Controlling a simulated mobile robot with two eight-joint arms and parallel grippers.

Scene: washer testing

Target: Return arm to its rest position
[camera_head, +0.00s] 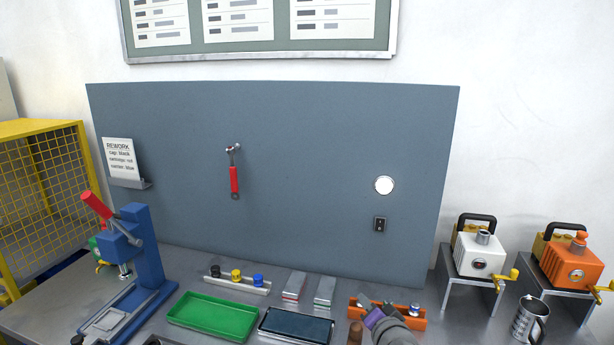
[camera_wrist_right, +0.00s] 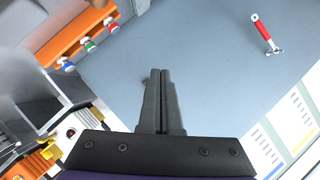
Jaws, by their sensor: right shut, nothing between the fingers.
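My right gripper (camera_head: 362,301) is low in the head view, in front of the orange rack (camera_head: 417,322) at the bench's back right. Its purple band and grey wrist show, and they hide part of the rack. In the right wrist view its two dark fingers (camera_wrist_right: 161,75) are together with nothing between them, pointing toward the blue-grey panel (camera_wrist_right: 200,70). My left gripper is out of view.
A red-handled wrench (camera_head: 234,175) hangs on the panel. A blue press (camera_head: 150,245) stands left. A green tray (camera_head: 213,313) and a dark tray (camera_head: 295,327) lie in front. White (camera_head: 480,252) and orange (camera_head: 570,263) machines and a metal jug (camera_head: 528,322) stand right.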

